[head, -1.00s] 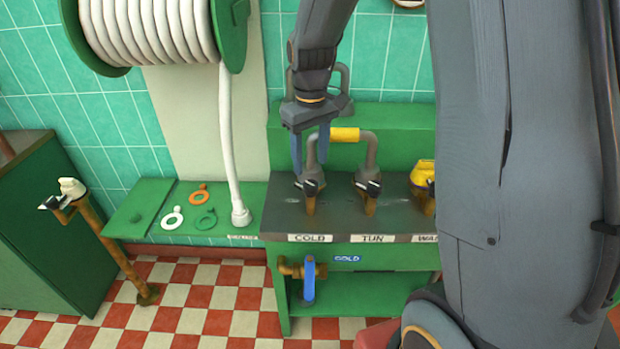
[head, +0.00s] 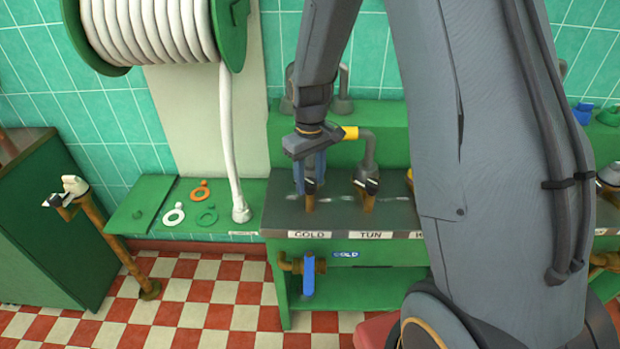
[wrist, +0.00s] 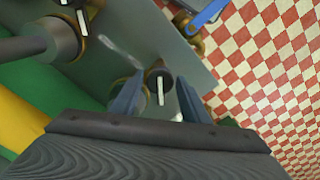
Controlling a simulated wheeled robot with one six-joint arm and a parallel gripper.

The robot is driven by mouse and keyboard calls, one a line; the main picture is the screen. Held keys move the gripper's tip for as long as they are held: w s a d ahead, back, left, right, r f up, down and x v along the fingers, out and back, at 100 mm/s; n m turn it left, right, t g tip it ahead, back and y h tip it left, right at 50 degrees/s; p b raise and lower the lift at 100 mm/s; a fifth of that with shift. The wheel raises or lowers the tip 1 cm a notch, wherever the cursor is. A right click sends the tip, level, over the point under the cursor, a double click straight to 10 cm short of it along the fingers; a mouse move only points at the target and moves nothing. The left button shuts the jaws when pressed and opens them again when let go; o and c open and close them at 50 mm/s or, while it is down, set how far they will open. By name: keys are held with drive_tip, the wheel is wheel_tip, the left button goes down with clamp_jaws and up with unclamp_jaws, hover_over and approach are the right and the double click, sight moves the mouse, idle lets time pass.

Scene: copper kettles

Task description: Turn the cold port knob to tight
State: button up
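The cold port knob (head: 311,185) is dark with a white pointer line. It stands on the grey bench top (head: 335,216) behind the COLD label (head: 309,234). In the wrist view the knob (wrist: 159,87) lies between my two blue fingers, its white line nearly upright in the picture. My gripper (head: 309,182) points down over the cold port and is open, one finger on each side of the knob. I cannot tell whether either finger touches it. Any marking for tight is not readable.
A grey pipe (head: 367,150) with a yellow collar (head: 350,132) bends down to the TUN port, close beside my gripper. The TUN knob (head: 367,186) stands to the right. A blue-handled valve (head: 308,275) is below the bench. A white hose (head: 228,140) hangs at left.

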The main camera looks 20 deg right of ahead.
drive_tip(key=c, duration=0.7)
drive_tip(key=shift+m, duration=0.3)
drive_tip(key=m+p, duration=0.1)
drive_tip(key=m, duration=0.8)
drive_tip(key=shift+p, duration=0.3)
drive_tip(key=shift+w+m, duration=0.1)
drive_tip(key=shift+m, duration=0.2)
drive_tip(key=o, duration=1.1)
drive_tip(key=shift+c, duration=0.2)
